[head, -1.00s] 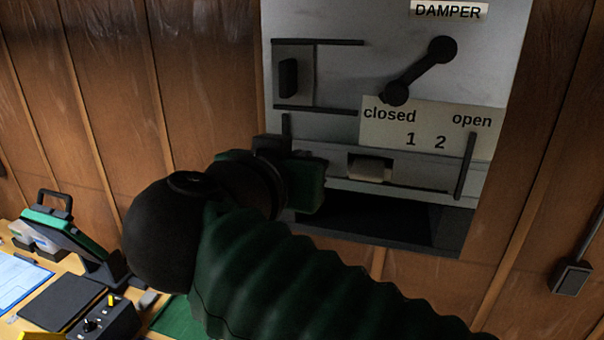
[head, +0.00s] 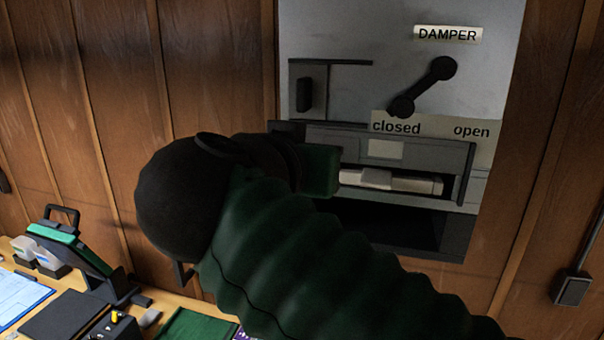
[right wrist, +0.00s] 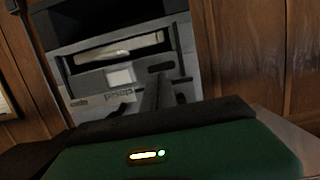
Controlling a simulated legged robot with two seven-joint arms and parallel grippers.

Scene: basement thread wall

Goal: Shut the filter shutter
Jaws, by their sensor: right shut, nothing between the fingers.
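A grey shutter plate with a small pale window (head: 430,150) crosses the wall unit below the "closed" and "open" label. In the right wrist view, upside down, the plate (right wrist: 95,82) has a dark slot-like handle (right wrist: 160,67). A pale filter (head: 400,182) shows in the gap below the plate; the wrist view also shows it (right wrist: 125,48). My right gripper (right wrist: 165,88) is shut and empty, close in front of the plate's handle end; I cannot tell whether it touches. In the head view its green body hides that end and its fingertips. My left gripper is out of view.
Above are a damper lever (head: 424,88) and a small railed slider (head: 305,93). A dark recess (head: 400,228) lies below the filter. At lower left, a desk holds a green-topped device (head: 75,250) and a control box (head: 112,330). A switch box (head: 572,288) hangs at right.

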